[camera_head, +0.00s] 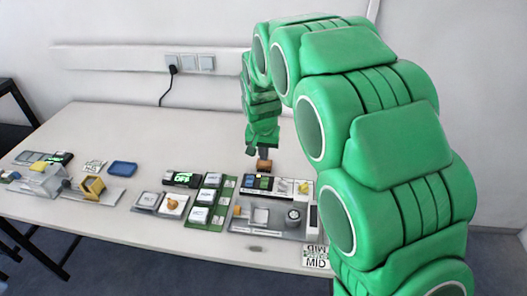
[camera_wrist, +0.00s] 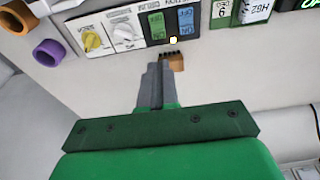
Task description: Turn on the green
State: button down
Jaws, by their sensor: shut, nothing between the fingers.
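The control panel (camera_head: 292,187) stands at the back of a grey machine on the table. In the head view my gripper (camera_head: 264,152) is above and behind the panel. A small brown block with dark prongs (camera_wrist: 173,61) is close beside the fingertips; I cannot tell whether they touch.
A yellow knob (camera_wrist: 92,41) and a white knob (camera_wrist: 124,33) are beside the switches. Purple (camera_wrist: 49,53) and orange (camera_wrist: 18,17) rings are farther left. A green rack (camera_head: 207,203), several small trays and a blue tray (camera_head: 122,168) lie leftward.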

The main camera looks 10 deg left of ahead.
aim_at(265, 178)
jog(key=f, duration=0.3)
jog(key=w+f, duration=0.1)
jog(key=f, duration=0.7)
jog(key=shift+w, duration=0.4)
